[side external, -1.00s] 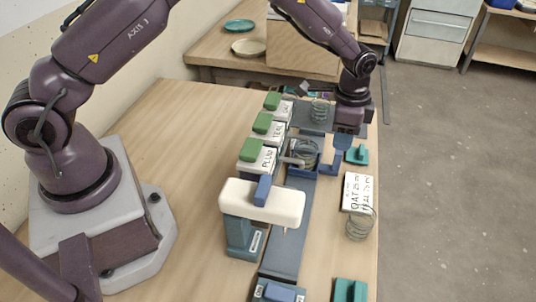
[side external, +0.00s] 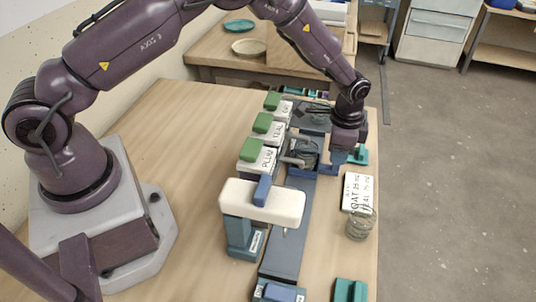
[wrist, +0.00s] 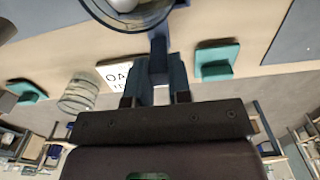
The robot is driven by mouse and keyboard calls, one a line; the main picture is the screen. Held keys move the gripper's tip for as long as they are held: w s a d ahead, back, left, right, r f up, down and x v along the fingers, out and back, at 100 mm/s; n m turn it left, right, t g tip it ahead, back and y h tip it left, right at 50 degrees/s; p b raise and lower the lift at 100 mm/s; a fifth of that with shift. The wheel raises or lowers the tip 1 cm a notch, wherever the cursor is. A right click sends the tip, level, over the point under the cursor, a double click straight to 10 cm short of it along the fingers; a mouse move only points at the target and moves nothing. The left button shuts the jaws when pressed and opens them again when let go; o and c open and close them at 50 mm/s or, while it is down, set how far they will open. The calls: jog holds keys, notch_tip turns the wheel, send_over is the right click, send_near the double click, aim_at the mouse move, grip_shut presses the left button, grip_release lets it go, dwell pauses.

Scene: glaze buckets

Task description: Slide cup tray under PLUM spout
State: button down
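The cup tray (side external: 303,170) sits on the blue-grey track beside the row of buckets, with a clear cup on it; the cup (wrist: 125,12) also shows at the top of the wrist view. The PLUM bucket (side external: 258,160) is white with a green top, nearest in the row, just left of the tray; its spout is hard to make out. My gripper (side external: 340,155) is low at the tray's right side. In the wrist view my fingers (wrist: 160,75) stand against both sides of the tray's blue handle (wrist: 158,50) and appear shut on it.
The TEAL bucket (side external: 270,131) and another bucket (side external: 279,105) stand farther back. A white-topped stand (side external: 262,202) spans the near track (side external: 285,245). A label card (side external: 357,188), a glass jar (side external: 359,224) and teal blocks (side external: 350,290) lie to the right.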

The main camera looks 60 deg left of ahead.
jog(key=shift+s+d, duration=3.9)
jog(key=shift+d, duration=0.05)
jog(key=shift+s+d, duration=1.35)
jog(key=c, duration=1.1)
grip_release()
notch_tip(320, 180, up, 7)
